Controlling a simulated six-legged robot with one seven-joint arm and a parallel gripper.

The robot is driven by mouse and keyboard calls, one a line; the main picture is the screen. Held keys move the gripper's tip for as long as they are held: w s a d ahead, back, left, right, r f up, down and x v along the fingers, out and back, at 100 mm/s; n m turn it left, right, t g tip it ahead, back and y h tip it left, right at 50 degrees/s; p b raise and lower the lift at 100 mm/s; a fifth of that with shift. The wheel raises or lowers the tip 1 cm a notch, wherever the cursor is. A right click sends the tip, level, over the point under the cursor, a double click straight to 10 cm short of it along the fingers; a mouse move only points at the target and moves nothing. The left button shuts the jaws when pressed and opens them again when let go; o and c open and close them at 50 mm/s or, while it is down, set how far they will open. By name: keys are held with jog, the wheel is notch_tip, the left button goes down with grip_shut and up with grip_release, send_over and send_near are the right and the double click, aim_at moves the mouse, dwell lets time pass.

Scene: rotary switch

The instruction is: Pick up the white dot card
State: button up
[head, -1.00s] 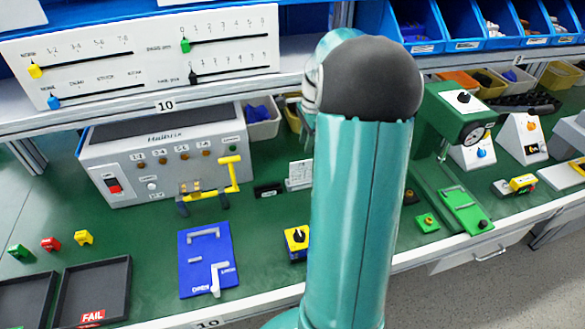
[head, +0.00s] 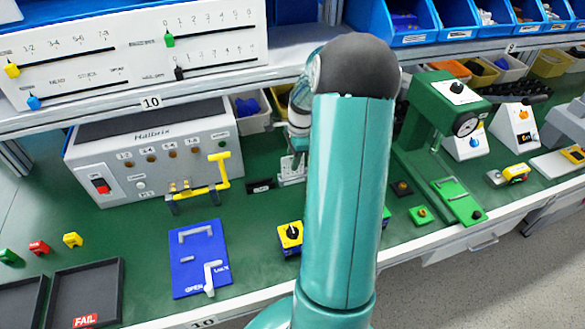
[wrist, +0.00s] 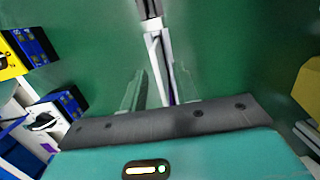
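The white dot card (head: 291,168) stands upright on the green bench in the head view, to the right of a small black block. My arm hides part of it. In the wrist view a thin white upright shape, which looks like the card seen edge-on (wrist: 167,62), lies between my two fingers. My gripper (wrist: 158,90) is open, with one finger on each side of this shape and green showing in the gaps. In the head view my gripper (head: 297,150) is at the card, mostly hidden behind my own arm.
A grey box with a yellow handle (head: 222,165) stands to the left. A yellow switch block (head: 290,236) and a blue plate (head: 187,280) lie nearer the front. A green press (head: 436,115) stands to the right. A shelf edge (head: 190,94) runs above the bench.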

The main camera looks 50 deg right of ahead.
notch_tip(320, 180, down, 4)
jog(key=shift+w+a+r, duration=0.1)
jog(key=shift+w+a, duration=0.05)
grip_shut()
jog(key=shift+r, duration=0.1)
jog(key=shift+r, duration=0.6)
jog(key=s+a+r, duration=0.9)
jog(key=s+r, duration=0.1)
jog(key=r, duration=0.1)
jog(key=shift+r, duration=0.3)
